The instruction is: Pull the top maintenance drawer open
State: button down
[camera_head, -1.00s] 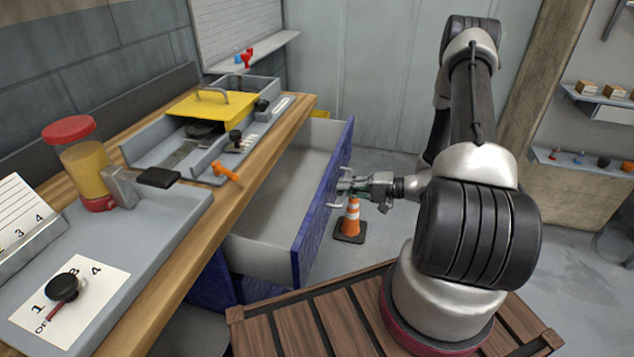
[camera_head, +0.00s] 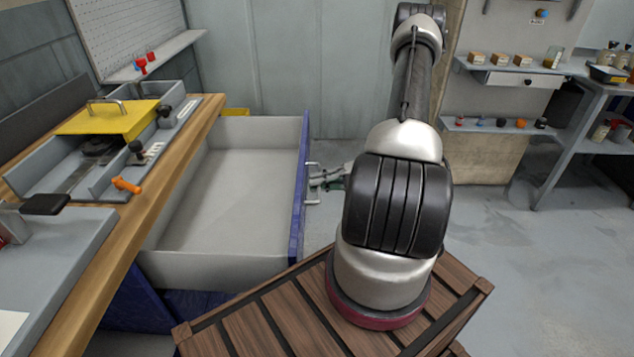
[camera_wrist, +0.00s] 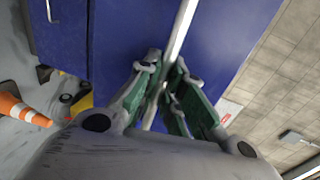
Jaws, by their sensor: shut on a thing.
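The top drawer (camera_head: 215,200) is pulled far out from under the workbench, and its grey inside shows empty. Its blue front (camera_head: 300,190) faces right in the head view and fills much of the wrist view (camera_wrist: 115,40). My gripper (camera_head: 318,182) is at the drawer's metal handle (camera_head: 312,170). In the wrist view my gripper's green-sided fingers (camera_wrist: 160,85) are closed around the bar handle (camera_wrist: 180,30). In the head view my arm partly hides the gripper.
The wooden-edged workbench (camera_head: 170,160) holds a yellow lidded tray (camera_head: 110,118) and an orange-handled item (camera_head: 126,185). An orange and white cone (camera_wrist: 15,108) stands on the floor in the wrist view. Shelves (camera_head: 500,125) line the right wall. Open floor (camera_head: 510,260) lies at right.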

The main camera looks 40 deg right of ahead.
jog(key=c, duration=1.5)
grip_release()
jog(key=shift+c, duration=0.2)
jog(key=v, duration=1.2)
